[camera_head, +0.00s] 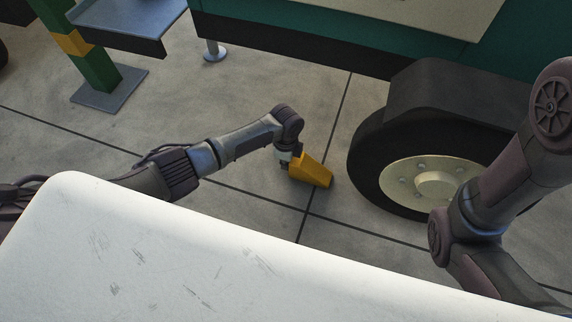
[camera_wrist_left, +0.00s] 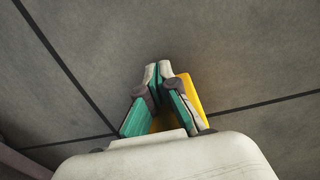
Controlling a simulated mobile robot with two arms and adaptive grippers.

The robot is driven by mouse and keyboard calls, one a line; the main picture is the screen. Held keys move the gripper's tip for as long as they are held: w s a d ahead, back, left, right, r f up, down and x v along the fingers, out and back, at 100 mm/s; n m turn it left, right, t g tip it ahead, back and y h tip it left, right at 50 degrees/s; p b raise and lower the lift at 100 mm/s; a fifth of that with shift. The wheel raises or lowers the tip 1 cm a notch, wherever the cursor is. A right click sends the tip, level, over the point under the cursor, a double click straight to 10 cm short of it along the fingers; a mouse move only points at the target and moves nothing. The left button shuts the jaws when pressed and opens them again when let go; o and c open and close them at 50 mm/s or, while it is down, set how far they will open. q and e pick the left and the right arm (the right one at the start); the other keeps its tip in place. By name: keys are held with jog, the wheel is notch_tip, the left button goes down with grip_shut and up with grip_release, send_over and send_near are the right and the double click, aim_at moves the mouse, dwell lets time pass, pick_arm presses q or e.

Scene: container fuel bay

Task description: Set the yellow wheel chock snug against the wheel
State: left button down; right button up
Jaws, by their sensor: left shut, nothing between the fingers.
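The yellow wheel chock (camera_head: 313,171) is on the concrete floor to the left of the wheel, with a gap of bare floor between them. The wheel (camera_head: 367,163) has a black tyre and a cream hub; my right arm covers part of it. My left gripper (camera_head: 285,161) points down at the chock's left end. In the left wrist view its fingers (camera_wrist_left: 158,68) are closed together, empty, with the chock (camera_wrist_left: 189,94) showing beneath and to the right of them. Whether they touch the chock I cannot tell. My right gripper is out of view.
A green vehicle body (camera_head: 340,25) with a dark fender (camera_head: 440,88) stands above the wheel. A green post with a yellow band (camera_head: 72,43) and a grey step (camera_head: 130,25) are at upper left. A metal support foot (camera_head: 214,52) stands behind the chock.

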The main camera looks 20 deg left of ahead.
aim_at(320, 173)
pick_arm(q)
jog(key=shift+d+r, duration=0.1)
jog(key=shift+d, duration=0.35)
jog(key=d+p, duration=0.1)
jog(key=d, duration=0.9)
jog(key=shift+s, duration=0.2)
